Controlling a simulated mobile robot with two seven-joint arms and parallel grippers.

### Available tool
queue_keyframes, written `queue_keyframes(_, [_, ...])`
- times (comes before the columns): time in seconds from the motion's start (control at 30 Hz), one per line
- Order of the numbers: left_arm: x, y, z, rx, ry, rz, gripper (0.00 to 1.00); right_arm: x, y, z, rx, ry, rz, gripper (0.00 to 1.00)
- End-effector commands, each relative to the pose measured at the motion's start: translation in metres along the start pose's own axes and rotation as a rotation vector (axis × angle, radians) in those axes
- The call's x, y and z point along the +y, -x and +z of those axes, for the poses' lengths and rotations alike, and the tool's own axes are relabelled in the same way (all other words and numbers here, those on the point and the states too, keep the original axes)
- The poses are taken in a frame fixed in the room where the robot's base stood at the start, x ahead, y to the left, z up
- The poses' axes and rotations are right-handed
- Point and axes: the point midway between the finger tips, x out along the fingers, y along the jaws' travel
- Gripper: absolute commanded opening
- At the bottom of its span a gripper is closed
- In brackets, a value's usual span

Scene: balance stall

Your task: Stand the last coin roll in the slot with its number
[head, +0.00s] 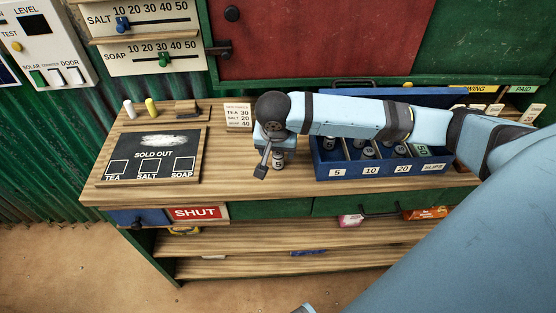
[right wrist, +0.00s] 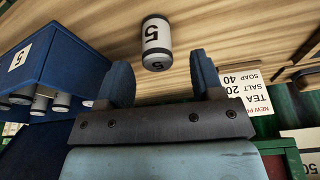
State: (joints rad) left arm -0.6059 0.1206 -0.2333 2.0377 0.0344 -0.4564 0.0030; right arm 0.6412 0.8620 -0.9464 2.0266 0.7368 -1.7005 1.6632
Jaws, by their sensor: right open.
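The loose coin roll (head: 278,161), white with dark ends and marked 5, stands on the wooden counter left of the blue coin box. In the right wrist view the coin roll (right wrist: 157,42) is just past the fingertips, between their lines, with no finger seen touching it. My right gripper (head: 268,156) is over the roll, and its two fingers (right wrist: 161,70) are apart and empty. The blue coin box (head: 354,172) has front labels 5, 10, 20 and SLIPS; several rolls stand inside. My arm hides part of the box. My left gripper is out of view.
A sold-out chalkboard (head: 151,155) lies on the counter at left, with chalks behind it. A small price card (head: 239,114) stands behind the gripper. A red SHUT sign (head: 195,213) hangs on the front edge. The counter between board and box is mostly clear.

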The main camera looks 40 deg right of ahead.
Motion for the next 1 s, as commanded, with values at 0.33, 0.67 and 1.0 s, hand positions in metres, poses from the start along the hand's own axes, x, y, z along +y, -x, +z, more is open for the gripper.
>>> queue_keyframes(0.33, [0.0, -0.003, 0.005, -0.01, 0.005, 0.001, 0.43, 0.002, -0.039, 0.003, 0.002, 0.0, 0.001, 0.61])
queue_keyframes(0.67, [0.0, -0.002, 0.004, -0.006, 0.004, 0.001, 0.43, 0.002, -0.038, 0.003, 0.001, 0.0, 0.0, 0.29])
queue_keyframes(1.0, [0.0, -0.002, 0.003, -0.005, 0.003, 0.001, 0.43, 0.002, -0.038, 0.003, 0.002, 0.0, -0.001, 0.0])
